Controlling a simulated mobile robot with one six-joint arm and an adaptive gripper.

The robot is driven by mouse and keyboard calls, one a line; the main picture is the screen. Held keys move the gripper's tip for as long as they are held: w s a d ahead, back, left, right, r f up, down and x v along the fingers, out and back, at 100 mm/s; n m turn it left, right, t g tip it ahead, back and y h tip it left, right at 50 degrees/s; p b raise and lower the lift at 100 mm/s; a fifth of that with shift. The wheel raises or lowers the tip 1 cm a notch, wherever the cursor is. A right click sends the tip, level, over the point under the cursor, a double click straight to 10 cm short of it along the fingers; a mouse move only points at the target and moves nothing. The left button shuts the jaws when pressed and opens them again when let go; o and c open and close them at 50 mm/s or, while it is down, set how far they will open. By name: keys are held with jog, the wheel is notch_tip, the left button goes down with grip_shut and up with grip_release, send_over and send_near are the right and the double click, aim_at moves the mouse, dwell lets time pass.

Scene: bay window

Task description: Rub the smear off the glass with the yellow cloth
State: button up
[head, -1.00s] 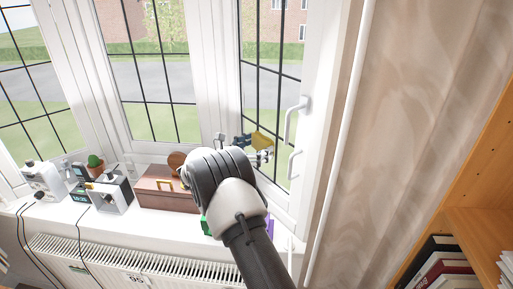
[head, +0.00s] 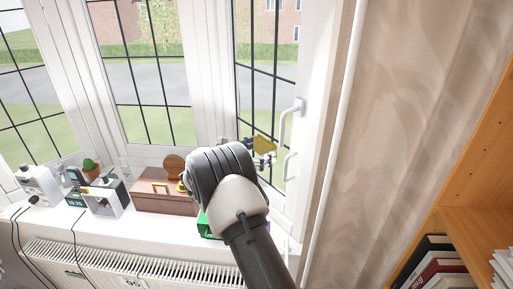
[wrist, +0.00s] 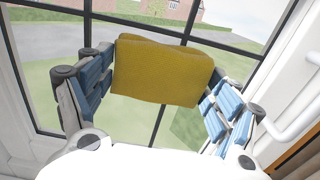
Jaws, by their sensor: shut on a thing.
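The yellow cloth (wrist: 160,72) is held between the blue-padded fingers of my gripper (wrist: 162,85), one finger on each side. It hangs in front of the leaded window glass (wrist: 145,125). In the head view the cloth (head: 264,145) is beside the right-hand pane (head: 262,90), left of the white window handle. I cannot tell whether the cloth touches the glass. A faint darker green patch (wrist: 188,128) shows below the cloth in the wrist view; I cannot tell if it is the smear. My arm hides part of the sill and the lower pane.
A brown box (head: 165,200), a cactus (head: 90,167) and several small items stand on the white sill left of my arm. A green object (head: 206,226) is partly hidden under my wrist. White handles (head: 289,120) project from the right frame. A curtain and bookshelf (head: 470,190) are at right.

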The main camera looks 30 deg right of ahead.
aim_at(278, 152)
jog(key=shift+s+d+p, duration=0.15)
jog(key=shift+s+d, duration=0.1)
jog(key=shift+s, duration=1)
jog(key=shift+s+d+p, duration=0.15)
jog(key=shift+s+d, duration=0.05)
jog(key=shift+s, duration=1)
jog(key=shift+w+a+b, duration=0.2)
jog(key=shift+w+b, duration=0.1)
jog(key=shift+w, duration=0.9)
jog(key=shift+w+a+b, duration=0.15)
jog(key=shift+w+b, duration=0.15)
jog(key=shift+w, duration=0.95)
jog(key=shift+w+a+b, duration=0.2)
jog(key=shift+w+b, duration=0.1)
jog(key=shift+w, duration=0.9)
jog(key=shift+s+a, duration=0.25)
jog(key=shift+a, duration=1.25)
jog(key=shift+s+a, duration=0.2)
jog(key=shift+a, duration=1.25)
jog(key=shift+s+a+p, duration=0.2)
jog(key=shift+a+p, duration=0.15)
jog(key=shift+a, duration=1.1)
